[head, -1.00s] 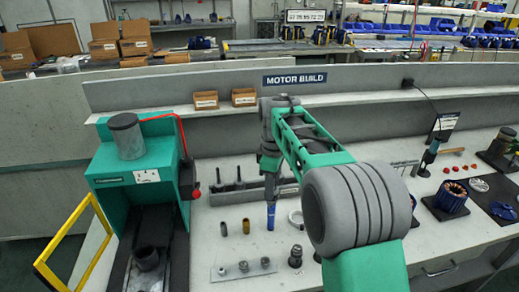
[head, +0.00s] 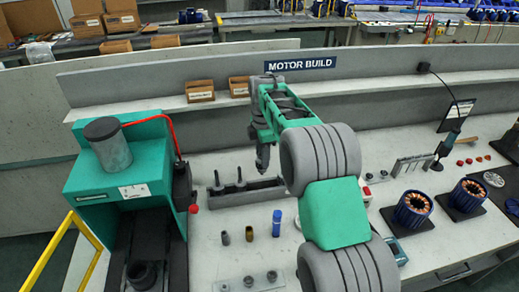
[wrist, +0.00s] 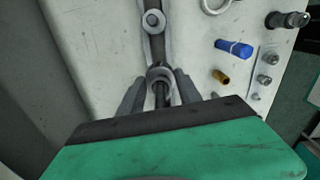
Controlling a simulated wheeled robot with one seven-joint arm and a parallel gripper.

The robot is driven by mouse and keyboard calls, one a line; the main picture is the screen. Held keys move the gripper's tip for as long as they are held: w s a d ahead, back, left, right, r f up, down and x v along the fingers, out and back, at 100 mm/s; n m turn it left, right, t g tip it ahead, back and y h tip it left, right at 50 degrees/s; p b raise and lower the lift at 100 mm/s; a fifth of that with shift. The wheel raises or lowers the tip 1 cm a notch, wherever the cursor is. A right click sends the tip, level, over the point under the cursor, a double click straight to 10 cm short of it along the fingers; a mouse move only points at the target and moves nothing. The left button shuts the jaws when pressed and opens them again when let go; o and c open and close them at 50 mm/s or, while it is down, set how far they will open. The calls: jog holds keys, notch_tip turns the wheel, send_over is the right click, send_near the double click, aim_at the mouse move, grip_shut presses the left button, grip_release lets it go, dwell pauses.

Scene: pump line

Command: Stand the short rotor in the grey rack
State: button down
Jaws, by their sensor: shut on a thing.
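The grey rack (head: 228,196) is a long low bar across the middle of the bench. Two dark upright rotors (head: 240,178) stand in its left part. My gripper (head: 262,168) is over the rack's right part, pointing down. In the wrist view my gripper (wrist: 160,80) is shut on a slim dark shaft, which I take for the short rotor (wrist: 160,97). A light ring surrounds the shaft's far end, in line with the rack. Another light ring (wrist: 153,22) shows further along the rack. I cannot tell whether the rotor's lower end touches the rack.
A plate with small metal parts (head: 248,282) is nearer. A green press (head: 120,175) stands left; copper-wound stators (head: 412,208) are right.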

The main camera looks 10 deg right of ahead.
jog(key=shift+w+f, duration=0.2)
jog(key=shift+f, duration=0.2)
notch_tip(320, 180, down, 3)
jog(key=b, duration=0.3)
jog(key=shift+f, duration=0.2)
jog(key=shift+s+f, duration=0.1)
jog(key=shift+f, duration=0.1)
jog(key=shift+f, duration=0.75)
dwell(1.4)
jog(key=shift+f+b, duration=1.1)
jog(key=shift+f, duration=0.65)
jog(key=c, duration=0.7)
grip_release()
jog(key=shift+c, duration=0.2)
